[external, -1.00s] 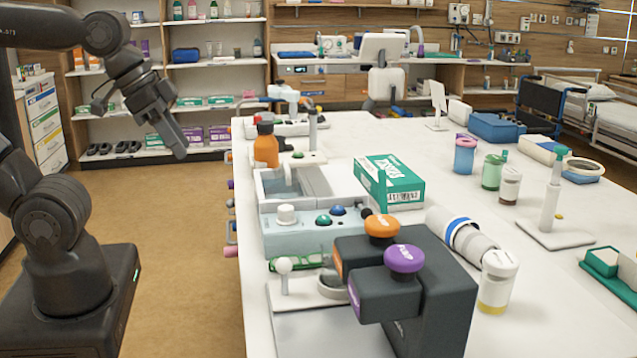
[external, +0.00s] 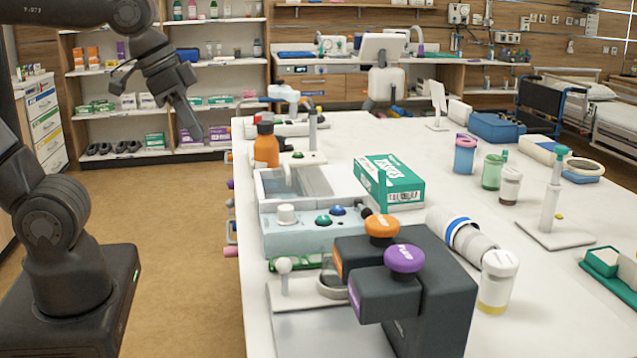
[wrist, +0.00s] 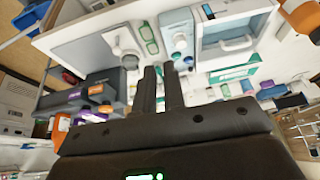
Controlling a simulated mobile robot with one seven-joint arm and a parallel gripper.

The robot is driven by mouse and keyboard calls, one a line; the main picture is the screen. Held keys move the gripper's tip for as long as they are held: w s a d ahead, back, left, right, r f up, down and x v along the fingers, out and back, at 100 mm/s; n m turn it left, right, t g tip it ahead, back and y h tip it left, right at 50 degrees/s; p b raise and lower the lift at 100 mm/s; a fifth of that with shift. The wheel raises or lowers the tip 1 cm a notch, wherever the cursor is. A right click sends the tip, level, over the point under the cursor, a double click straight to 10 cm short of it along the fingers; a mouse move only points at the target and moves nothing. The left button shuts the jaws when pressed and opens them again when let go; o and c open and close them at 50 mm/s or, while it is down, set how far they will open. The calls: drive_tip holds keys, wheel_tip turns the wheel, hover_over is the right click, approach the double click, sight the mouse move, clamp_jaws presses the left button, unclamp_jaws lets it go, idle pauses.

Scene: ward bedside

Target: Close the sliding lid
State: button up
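A white open-topped box (external: 264,190) stands near the table's left edge, behind the pale blue button panel. A grey panel, which looks like the sliding lid (external: 318,181), covers its right part; the left part is open. In the wrist view the box (wrist: 203,45) is at upper right, beyond my fingertips, with a pale bar or handle inside. My gripper (external: 194,132) hangs in the air left of the table, well apart from the box. Its fingers (wrist: 160,70) are close together with only a narrow gap and hold nothing.
An orange bottle (external: 266,150) and a white stand (external: 305,158) are just behind the box. A green carton (external: 403,187) stands to its right, the button panel (external: 290,240) in front. A dark device with orange and purple knobs (external: 440,290) is nearer.

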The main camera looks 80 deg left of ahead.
drive_tip(key=w+a+r, duration=0.1)
drive_tip(key=w, duration=0.2)
drive_tip(key=w+a+r+g, duration=0.1)
drive_tip(key=w, duration=0.1)
drive_tip(key=w+a+r+g, duration=0.1)
drive_tip(key=w, duration=0.2)
drive_tip(key=shift+w+a+r, duration=0.15)
drive_tip(key=shift+w+a, duration=0.1)
drive_tip(key=shift+w, duration=0.05)
clamp_jaws()
drive_tip(key=w+a+f+g, duration=0.3)
drive_tip(key=w+a, duration=0.4)
drive_tip(key=w, duration=0.3)
drive_tip(key=w+a+f+g, duration=0.3)
drive_tip(key=w+a, duration=0.4)
drive_tip(key=w, duration=0.2)
approach(299, 181)
drive_tip(key=f, duration=0.1)
drive_tip(key=w+f, duration=0.1)
drive_tip(key=f, duration=0.1)
drive_tip(key=shift+a+f, duration=0.1)
drive_tip(key=shift+a, duration=0.1)
drive_tip(key=shift+s, duration=1.1)
drive_tip(key=shift+s+f, duration=0.25)
drive_tip(key=shift+s, duration=0.55)
